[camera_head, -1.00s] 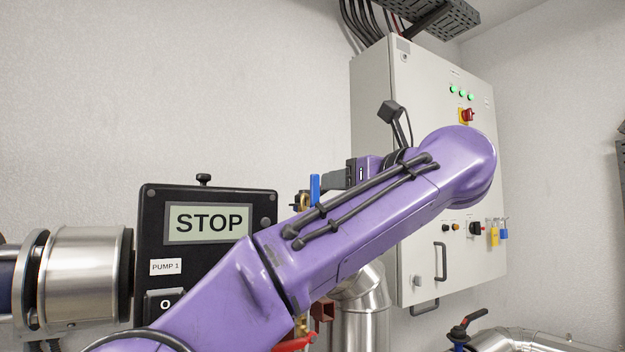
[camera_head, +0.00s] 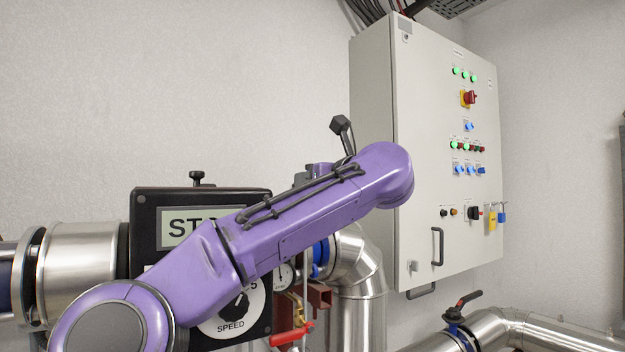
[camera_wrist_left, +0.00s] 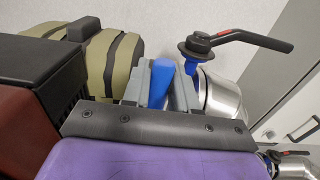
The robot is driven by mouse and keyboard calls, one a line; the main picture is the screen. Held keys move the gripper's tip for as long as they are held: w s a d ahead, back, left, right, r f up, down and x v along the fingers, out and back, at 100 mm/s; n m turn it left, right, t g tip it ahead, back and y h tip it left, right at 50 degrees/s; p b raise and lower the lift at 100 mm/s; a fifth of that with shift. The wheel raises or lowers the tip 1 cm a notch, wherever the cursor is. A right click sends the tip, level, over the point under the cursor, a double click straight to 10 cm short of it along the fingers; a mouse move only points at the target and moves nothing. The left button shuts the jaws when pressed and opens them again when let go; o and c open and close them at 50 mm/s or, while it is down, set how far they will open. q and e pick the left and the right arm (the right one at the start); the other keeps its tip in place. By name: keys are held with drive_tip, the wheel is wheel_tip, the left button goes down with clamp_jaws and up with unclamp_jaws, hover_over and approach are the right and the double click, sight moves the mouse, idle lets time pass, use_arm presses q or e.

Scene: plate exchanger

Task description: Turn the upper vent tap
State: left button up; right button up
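The blue lever of the upper vent tap shows in the left wrist view (camera_wrist_left: 160,82), standing between the two grey fingers of my left gripper (camera_wrist_left: 161,92). I cannot tell whether the fingers press on it or leave small gaps. In the head view my left gripper (camera_head: 303,178) is small and partly hidden behind my purple forearm, which hides the lever and its brass body. My right gripper is in neither view.
A black pump box (camera_head: 145,215) stands behind my arm. A brass tap with a red lever (camera_head: 290,335) sits below the arm, near a gauge (camera_head: 284,276). Steel pipe (camera_head: 360,300) runs beside the grey control cabinet (camera_head: 430,150). A black-handled valve (camera_head: 462,305) is at lower right.

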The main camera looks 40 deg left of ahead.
use_arm(q)
clamp_jaws()
drive_tip(key=shift+s+a+f+n+b, duration=0.1)
drive_tip(key=shift+s+f+n+b, duration=0.2)
drive_tip(key=shift+b, duration=0.55)
drive_tip(key=shift+s+a+f+n+b, duration=0.15)
drive_tip(key=shift+s+n+b, duration=0.3)
drive_tip(key=shift+n+b, duration=0.6)
drive_tip(key=shift+s+a+f+n+b, duration=0.1)
drive_tip(key=shift+s+a+n+b, duration=0.3)
drive_tip(key=shift+n+b, duration=0.65)
drive_tip(key=shift+s+a+f+n+b, duration=0.1)
drive_tip(key=shift+s+n+b, duration=0.45)
drive_tip(key=shift+n+b, duration=0.5)
drive_tip(key=o, duration=0.7)
unclamp_jaws()
drive_tip(key=shift+o, duration=0.2)
